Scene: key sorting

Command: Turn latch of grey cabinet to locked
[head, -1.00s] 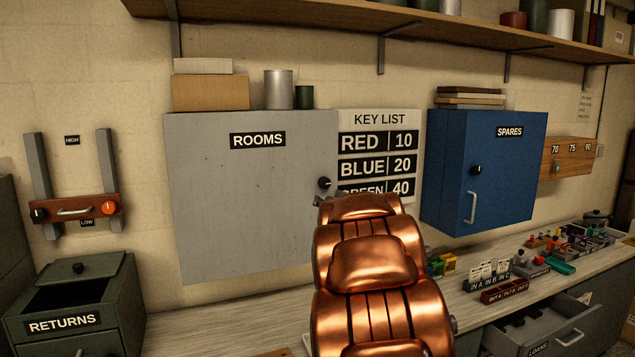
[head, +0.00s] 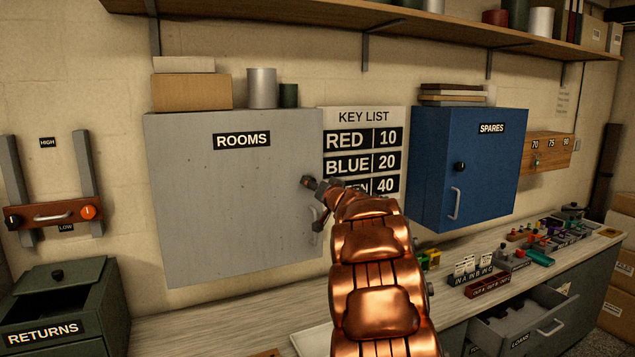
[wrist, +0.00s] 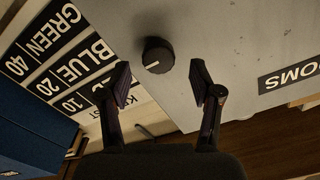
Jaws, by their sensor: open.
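The grey cabinet (head: 230,200) labelled ROOMS hangs on the wall with its door shut. Its latch is a round black knob (head: 307,181) near the door's right edge. In the wrist view the knob (wrist: 158,52) shows a short white mark on its face, toward the lower left of that rotated picture. My gripper (head: 317,187) is at the knob in the head view and partly covers that area. In the wrist view my gripper (wrist: 161,80) is open, its fingers apart on either side of the knob's line and a little short of it. No contact is visible.
A pale handle (head: 316,226) sits below the knob, partly behind my arm. The key list (head: 363,118) is on the wall just right of the cabinet, and the blue SPARES cabinet (head: 435,180) is farther right. The counter (head: 210,318) runs below.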

